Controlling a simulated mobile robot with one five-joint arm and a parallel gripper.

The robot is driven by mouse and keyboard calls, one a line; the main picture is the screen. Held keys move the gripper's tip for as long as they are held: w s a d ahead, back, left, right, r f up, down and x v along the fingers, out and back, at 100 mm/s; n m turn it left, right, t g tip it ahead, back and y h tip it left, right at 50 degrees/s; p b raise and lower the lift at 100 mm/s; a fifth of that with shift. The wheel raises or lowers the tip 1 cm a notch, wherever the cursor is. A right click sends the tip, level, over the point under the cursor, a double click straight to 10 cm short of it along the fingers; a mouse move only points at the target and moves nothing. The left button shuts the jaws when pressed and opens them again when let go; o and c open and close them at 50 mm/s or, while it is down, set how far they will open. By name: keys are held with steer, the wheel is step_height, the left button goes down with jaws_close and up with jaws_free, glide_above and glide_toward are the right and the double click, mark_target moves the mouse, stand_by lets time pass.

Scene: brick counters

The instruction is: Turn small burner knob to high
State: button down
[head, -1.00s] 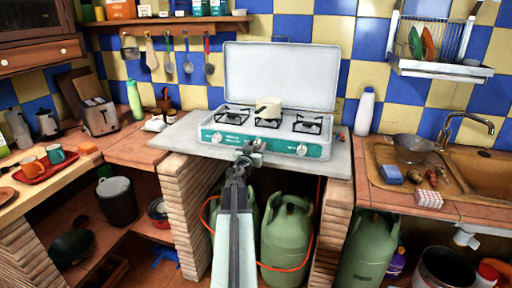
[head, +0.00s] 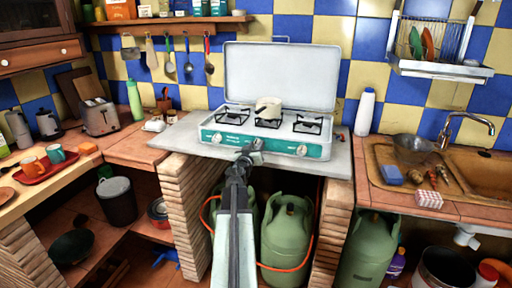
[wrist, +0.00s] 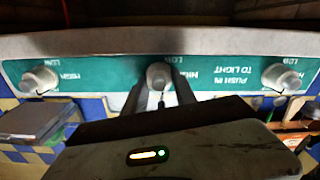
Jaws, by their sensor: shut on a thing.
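The camping stove has a teal front panel (head: 270,146) with a row of knobs. In the wrist view, the panel lettering is upside down. My gripper (wrist: 159,84) is at the middle knob (wrist: 159,74), one finger on each side, and is shut on it. In the head view, my gripper (head: 255,148) hides this knob. A second knob (head: 217,138) and a third knob (head: 302,150) stand free at the panel's ends. The middle knob's pointer setting cannot be read.
The stove lid (head: 280,75) stands open behind. Green gas bottles (head: 287,238) are under the counter. A white bottle (head: 365,112) stands right of the stove; the slab's front corners are clear.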

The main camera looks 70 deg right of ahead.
steer(key=n, duration=0.4)
steer(key=shift+w+n, duration=0.1)
steer(key=shift+n, duration=0.2)
steer(key=n, duration=0.3)
steer(key=shift+a+f+n, duration=0.1)
steer(key=shift+n, duration=0.2)
steer(key=n, duration=0.7)
steer(key=shift+f, duration=0.1)
steer(key=c, duration=1)
jaws_free()
steer(key=a, duration=0.7)
steer(key=shift+a, duration=0.4)
